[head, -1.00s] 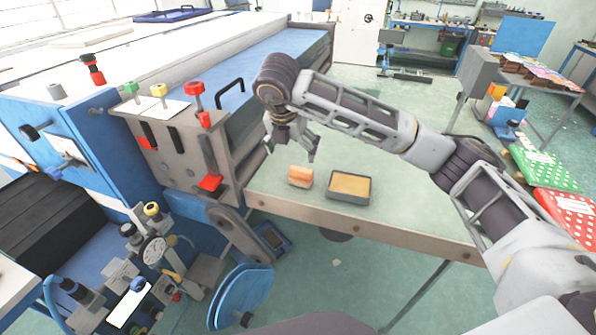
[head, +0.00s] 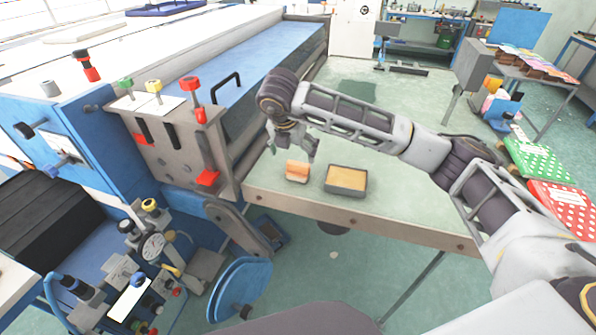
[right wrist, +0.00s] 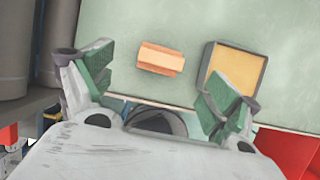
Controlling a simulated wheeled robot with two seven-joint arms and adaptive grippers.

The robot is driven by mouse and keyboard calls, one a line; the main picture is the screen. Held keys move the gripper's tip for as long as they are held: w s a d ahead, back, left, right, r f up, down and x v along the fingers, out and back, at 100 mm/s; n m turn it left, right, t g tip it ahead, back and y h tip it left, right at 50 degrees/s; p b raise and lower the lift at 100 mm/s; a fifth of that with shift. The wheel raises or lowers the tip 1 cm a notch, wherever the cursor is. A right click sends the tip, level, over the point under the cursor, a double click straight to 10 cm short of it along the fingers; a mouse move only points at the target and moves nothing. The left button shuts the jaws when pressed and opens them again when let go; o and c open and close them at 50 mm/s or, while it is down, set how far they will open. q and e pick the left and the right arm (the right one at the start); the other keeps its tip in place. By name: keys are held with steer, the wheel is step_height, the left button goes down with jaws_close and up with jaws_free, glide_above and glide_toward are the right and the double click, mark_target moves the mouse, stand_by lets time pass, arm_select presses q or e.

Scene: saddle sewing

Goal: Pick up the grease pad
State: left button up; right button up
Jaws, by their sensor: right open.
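The grease pad, a small orange-tan block (head: 298,171), lies on the pale green table near its front edge. It also shows in the right wrist view (right wrist: 160,59), beyond and between my spread fingers. My right gripper (head: 293,151) is open and empty just above and behind the block, pointing down. In the right wrist view its green-padded fingers (right wrist: 155,88) stand wide apart, not touching the block. My left gripper is in none of the frames.
A grey tray with a yellow filling (head: 346,191) sits right of the block, close to my right finger in the wrist view. The blue and grey machine (head: 178,140) stands left of the table (head: 400,205). The table's right part is clear.

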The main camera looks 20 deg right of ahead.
mark_target(298, 164)
steer(key=x, duration=0.3)
steer(key=shift+f, duration=0.15)
arm_select(q)
steer(key=shift+s+d+r, duration=0.15)
steer(key=shift+s+d, duration=0.4)
steer(key=shift+s, duration=0.1)
arm_select(e)
steer(key=shift+f, duration=0.15)
steer(key=shift+s+p+x, duration=0.1)
steer(key=shift+p+x, duration=0.35)
steer(key=shift+x, duration=0.5)
steer(key=shift+s+p+x, duration=0.15)
steer(key=shift+p+x, duration=0.25)
steer(key=shift+x, duration=0.5)
steer(key=shift+w+d+f, duration=0.15)
steer(key=shift+d+f, duration=0.05)
steer(key=shift+f, duration=0.5)
arm_select(q)
steer(key=shift+d+r, duration=0.75)
steer(key=shift+d, duration=0.15)
steer(key=shift+a, duration=0.3)
